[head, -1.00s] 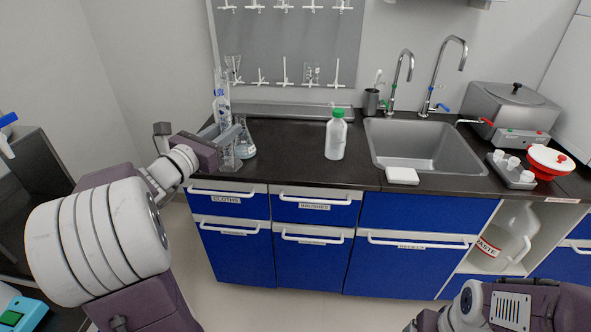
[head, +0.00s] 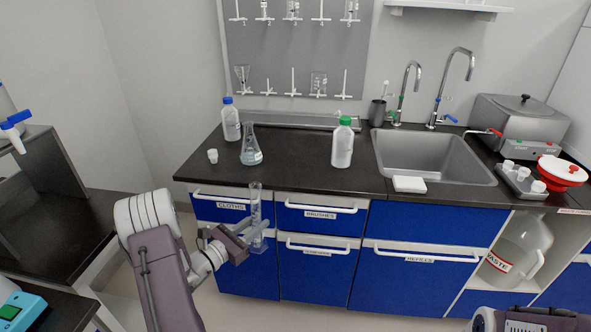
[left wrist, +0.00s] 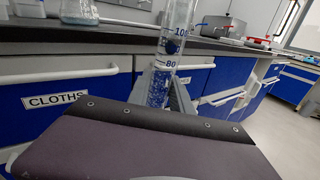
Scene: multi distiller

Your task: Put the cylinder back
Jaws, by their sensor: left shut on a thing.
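A clear graduated cylinder (head: 256,205) stands roughly upright in my left gripper (head: 258,232), in front of the blue drawers and clear of the counter. The left gripper is shut on it. In the left wrist view the cylinder (left wrist: 173,45) shows its 80 and 100 marks, with the gripper's fingers around its lower part. My right arm shows only in part at the lower right edge, and its gripper is out of view.
The black counter (head: 295,165) holds a blue-capped bottle (head: 231,124), a conical flask (head: 251,150), a small white cup (head: 212,156) and a green-capped bottle (head: 342,146). A sink (head: 430,160) is at right. A pegboard (head: 290,60) hangs behind.

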